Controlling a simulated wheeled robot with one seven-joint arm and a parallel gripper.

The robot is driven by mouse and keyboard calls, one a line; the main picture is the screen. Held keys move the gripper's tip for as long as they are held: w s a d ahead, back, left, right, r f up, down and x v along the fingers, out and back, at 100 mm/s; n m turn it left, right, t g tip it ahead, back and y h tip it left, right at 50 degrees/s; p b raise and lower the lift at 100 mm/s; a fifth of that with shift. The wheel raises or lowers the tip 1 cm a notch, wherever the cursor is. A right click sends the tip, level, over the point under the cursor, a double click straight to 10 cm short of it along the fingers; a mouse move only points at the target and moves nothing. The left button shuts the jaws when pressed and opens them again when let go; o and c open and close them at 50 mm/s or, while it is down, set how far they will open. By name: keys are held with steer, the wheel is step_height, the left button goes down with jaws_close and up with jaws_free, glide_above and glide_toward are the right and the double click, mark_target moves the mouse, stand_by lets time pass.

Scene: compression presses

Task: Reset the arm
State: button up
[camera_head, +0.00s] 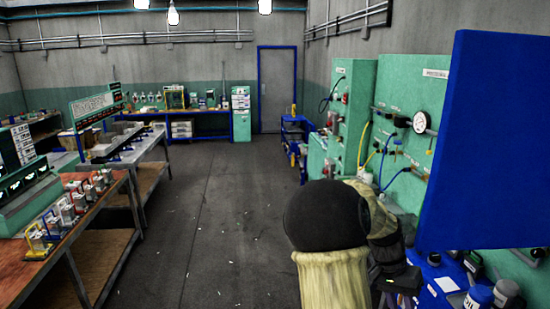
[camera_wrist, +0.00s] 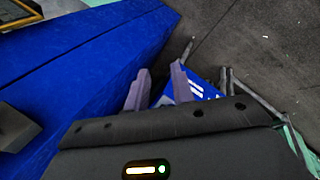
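My arm (camera_head: 328,216) shows in the head view at the bottom, right of centre, as a dark rounded joint with beige covered links. It is bent beside the green press panels. Its dark far end lies low at the right, and I cannot make out the fingertips there. In the wrist view my gripper (camera_wrist: 161,68) has two greyish fingers standing apart. I see nothing held between them. Beyond the fingers are a blue surface with white marks (camera_wrist: 197,90) and the dark floor.
Green panels with a gauge (camera_head: 421,122) and coloured hoses stand at the right. A large blue panel (camera_head: 490,150) hangs close at the right. Benches with equipment (camera_head: 72,210) line the left. The floor aisle (camera_head: 225,215) is clear up to the blue-framed door (camera_head: 276,90).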

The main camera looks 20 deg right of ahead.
steer(key=a+f+n+t+y+b, duration=0.1)
steer(key=a+n, duration=0.5)
steer(key=a, duration=0.8)
steer(key=a+f+n+t+y+b, duration=0.1)
steer(key=a+f+n+t+b, duration=0.3)
steer(key=a+f, duration=0.4)
steer(key=a+n+t, duration=0.1)
steer(key=a+n, duration=0.1)
steer(key=a, duration=0.5)
steer(key=shift+w+a+f+b, duration=0.15)
steer(key=shift+w+a+b, duration=0.05)
steer(key=shift+w+b, duration=0.1)
steer(key=shift+w+a, duration=0.1)
